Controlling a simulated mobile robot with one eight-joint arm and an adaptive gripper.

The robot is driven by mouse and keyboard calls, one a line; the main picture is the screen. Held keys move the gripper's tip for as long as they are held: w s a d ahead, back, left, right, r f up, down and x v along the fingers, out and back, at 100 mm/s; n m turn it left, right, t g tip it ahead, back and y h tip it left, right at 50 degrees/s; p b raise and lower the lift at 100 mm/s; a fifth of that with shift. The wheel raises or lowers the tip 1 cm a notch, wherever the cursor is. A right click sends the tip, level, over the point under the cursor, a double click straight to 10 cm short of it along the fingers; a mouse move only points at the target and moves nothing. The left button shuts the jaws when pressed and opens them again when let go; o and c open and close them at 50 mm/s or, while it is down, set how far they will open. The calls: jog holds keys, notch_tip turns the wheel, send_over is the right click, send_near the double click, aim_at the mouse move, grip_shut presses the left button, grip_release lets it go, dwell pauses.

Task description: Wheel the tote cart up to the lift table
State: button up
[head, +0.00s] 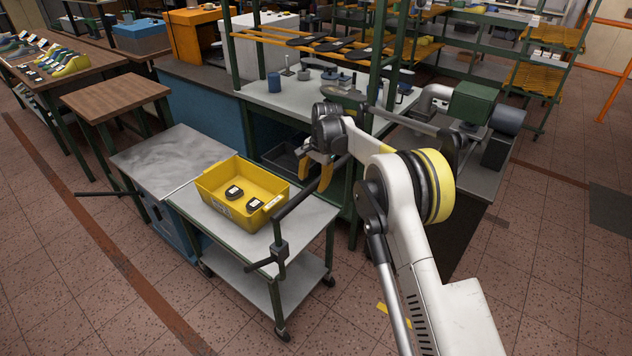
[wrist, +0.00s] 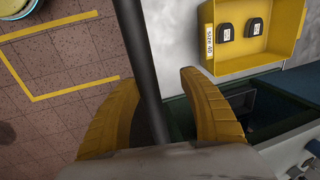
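The tote cart (head: 300,224) has a grey top, a lower shelf and casters. A yellow tote (head: 215,194) with two dark items sits on it; it also shows in the wrist view (wrist: 256,68). The cart's dark handle bar (head: 296,200) rises at its right end. My gripper (head: 317,176) is at the bar's upper part. In the wrist view the bar (wrist: 141,60) runs between the yellow fingers, with a gap on the right finger's side. The lift table (head: 165,158), grey-topped with a blue body, stands at the cart's left end. Their tops look adjoining; contact is unclear.
A bench (head: 290,104) with green posts stands behind the cart. A wooden-topped table (head: 115,93) is behind the lift table. A dark bar (head: 96,194) sticks out left from the lift table. The tiled floor (head: 90,290) in front is clear.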

jog(key=shift+d, duration=0.15)
jog(key=shift+r, duration=0.15)
notch_tip(320, 180, up, 12)
jog(key=s+d, duration=0.1)
jog(key=d, duration=0.1)
jog(key=shift+s+f, duration=0.2)
jog(key=shift+s, duration=0.05)
jog(key=shift+r, duration=0.1)
